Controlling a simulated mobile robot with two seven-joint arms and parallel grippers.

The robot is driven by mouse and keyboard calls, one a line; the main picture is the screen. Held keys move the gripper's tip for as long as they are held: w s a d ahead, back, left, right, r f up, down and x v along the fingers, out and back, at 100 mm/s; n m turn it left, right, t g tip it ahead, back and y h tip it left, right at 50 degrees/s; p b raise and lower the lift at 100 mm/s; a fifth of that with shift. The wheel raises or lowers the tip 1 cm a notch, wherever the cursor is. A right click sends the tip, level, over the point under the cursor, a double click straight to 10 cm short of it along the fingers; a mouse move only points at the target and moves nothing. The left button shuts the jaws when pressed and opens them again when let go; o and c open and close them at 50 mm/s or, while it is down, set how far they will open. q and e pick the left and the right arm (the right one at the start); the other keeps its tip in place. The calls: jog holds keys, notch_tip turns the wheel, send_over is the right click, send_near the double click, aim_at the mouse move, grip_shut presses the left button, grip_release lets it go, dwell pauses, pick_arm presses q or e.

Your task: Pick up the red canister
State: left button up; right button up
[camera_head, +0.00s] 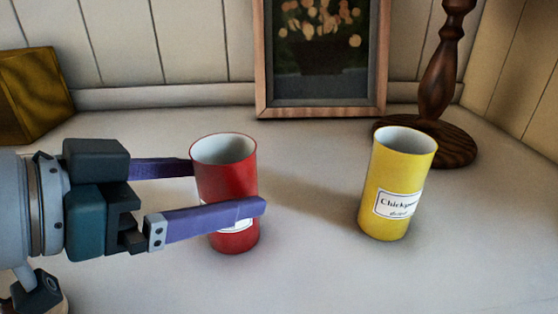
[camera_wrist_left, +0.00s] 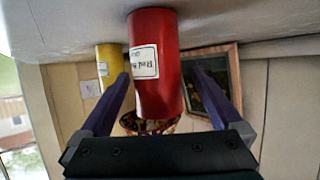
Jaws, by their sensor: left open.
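The red canister (camera_head: 226,180) stands upright on the white counter, open at the top, its pale label partly covered by a finger. My left gripper (camera_head: 228,187) is open, with one purple finger in front of the canister and the other reaching its far left side, partly hidden. In the left wrist view, which is upside down, the red canister (camera_wrist_left: 155,70) lies between the two spread fingers. Whether either finger touches it I cannot tell. My right gripper is not in view.
A yellow canister (camera_head: 398,185) labelled chickpeas stands to the right, with a clear gap between. A turned wooden stand (camera_head: 443,75) is behind it. A framed picture (camera_head: 262,60) leans at the back wall. A yellow-brown block (camera_head: 35,90) sits at back left. The front right counter is clear.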

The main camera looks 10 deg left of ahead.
pick_arm(q)
jog(key=b+x, duration=0.1)
jog(key=x, duration=0.4)
jog(key=shift+d+f, duration=0.15)
jog(key=shift+d, duration=0.1)
jog(key=c, duration=1.5)
